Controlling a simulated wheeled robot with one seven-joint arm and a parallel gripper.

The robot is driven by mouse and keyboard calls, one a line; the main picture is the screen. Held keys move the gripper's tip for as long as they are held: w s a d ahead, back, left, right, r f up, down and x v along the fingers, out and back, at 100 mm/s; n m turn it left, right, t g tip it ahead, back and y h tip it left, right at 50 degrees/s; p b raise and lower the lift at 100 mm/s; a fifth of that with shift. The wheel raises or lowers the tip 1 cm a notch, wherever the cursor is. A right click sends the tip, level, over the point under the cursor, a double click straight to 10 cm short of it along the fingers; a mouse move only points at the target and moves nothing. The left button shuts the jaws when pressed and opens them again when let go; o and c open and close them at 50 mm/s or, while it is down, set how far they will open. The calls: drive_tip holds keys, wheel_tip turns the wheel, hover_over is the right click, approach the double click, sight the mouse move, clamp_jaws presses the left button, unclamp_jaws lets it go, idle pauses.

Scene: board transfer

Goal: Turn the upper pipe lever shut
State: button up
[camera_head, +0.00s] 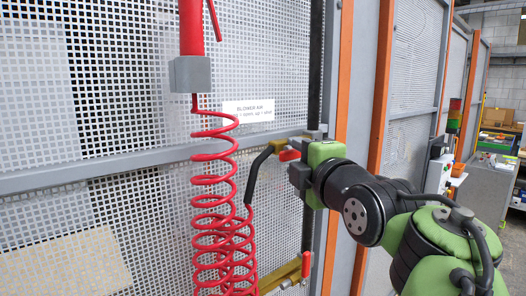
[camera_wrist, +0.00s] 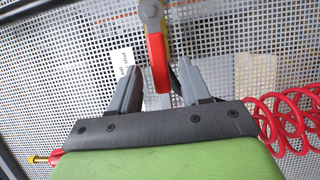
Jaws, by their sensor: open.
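The red upper pipe lever (camera_head: 289,155) sits by the yellow pipe fitting (camera_head: 278,146) in front of the perforated panel. In the wrist view the lever (camera_wrist: 157,62) hangs down from a grey and yellow fitting (camera_wrist: 151,10), between the two grey fingers of my gripper (camera_wrist: 156,72). The fingers stand apart, with a gap visible on each side of the lever. In the head view my gripper (camera_head: 298,148) reaches in from the right at the lever's height; its green body and the lever partly hide the fingers.
A red coiled hose (camera_head: 212,180) hangs left of the lever, with a black curved tube (camera_head: 252,178) between. Below are a lower yellow pipe (camera_head: 283,273) and a red lever (camera_head: 306,264). A white label (camera_head: 248,107) is on the panel. Orange posts (camera_head: 340,120) stand behind my arm.

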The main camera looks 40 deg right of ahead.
sight(294, 155)
drive_tip(key=x, duration=0.3)
clamp_jaws()
idle(0.3)
